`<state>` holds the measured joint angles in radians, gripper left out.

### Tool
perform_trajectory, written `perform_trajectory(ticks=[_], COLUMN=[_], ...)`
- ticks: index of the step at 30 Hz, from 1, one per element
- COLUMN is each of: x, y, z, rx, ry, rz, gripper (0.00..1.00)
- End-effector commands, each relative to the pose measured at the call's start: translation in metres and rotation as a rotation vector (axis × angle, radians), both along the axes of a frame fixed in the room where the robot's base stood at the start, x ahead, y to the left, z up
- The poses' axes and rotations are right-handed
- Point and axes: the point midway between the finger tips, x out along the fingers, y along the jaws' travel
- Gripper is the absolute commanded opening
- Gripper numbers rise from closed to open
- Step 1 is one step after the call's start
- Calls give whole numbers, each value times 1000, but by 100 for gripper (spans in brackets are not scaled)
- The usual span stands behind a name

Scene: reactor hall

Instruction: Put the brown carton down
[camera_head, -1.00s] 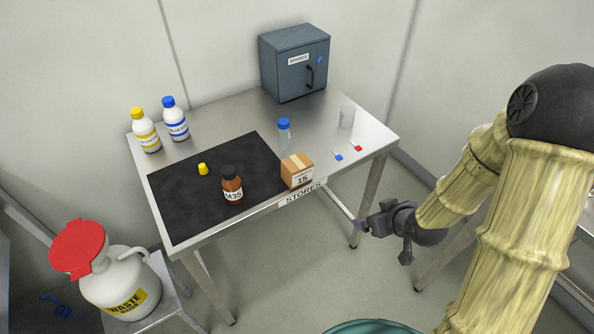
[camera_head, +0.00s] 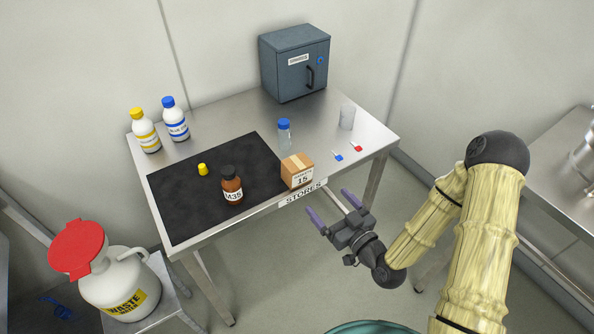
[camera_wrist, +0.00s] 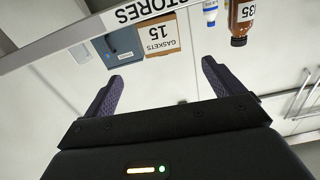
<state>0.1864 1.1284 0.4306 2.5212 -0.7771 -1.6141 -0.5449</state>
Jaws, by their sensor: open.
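The brown carton (camera_head: 297,171), with a tan tape strip and a label reading 15, sits upright on the steel table at its front edge, just above the STORES sign. It also shows in the wrist view (camera_wrist: 161,37), labelled GASKETS 15. My gripper (camera_head: 329,205) is open and empty, in front of the table edge and below and right of the carton, apart from it. Its two purple fingers also show spread in the wrist view (camera_wrist: 163,85), with nothing between them.
A black mat (camera_head: 198,211) holds a brown M35 bottle (camera_head: 232,187) and a yellow cap (camera_head: 203,169). A blue-capped bottle (camera_head: 284,134) stands behind the carton. Blue (camera_head: 338,156) and red (camera_head: 356,147) tagged items and a clear beaker (camera_head: 346,117) lie right. A grey cabinet (camera_head: 294,63) stands behind.

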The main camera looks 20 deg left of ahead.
Motion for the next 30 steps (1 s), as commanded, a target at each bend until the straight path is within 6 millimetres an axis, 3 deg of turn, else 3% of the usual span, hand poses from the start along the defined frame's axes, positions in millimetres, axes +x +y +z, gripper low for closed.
perform_trajectory(ticks=[28, 30], x=[16, 25], y=[19, 31], z=[-5, 0], rx=[-1, 0], ry=[-2, 0], rz=[1, 3], gripper=[93, 93])
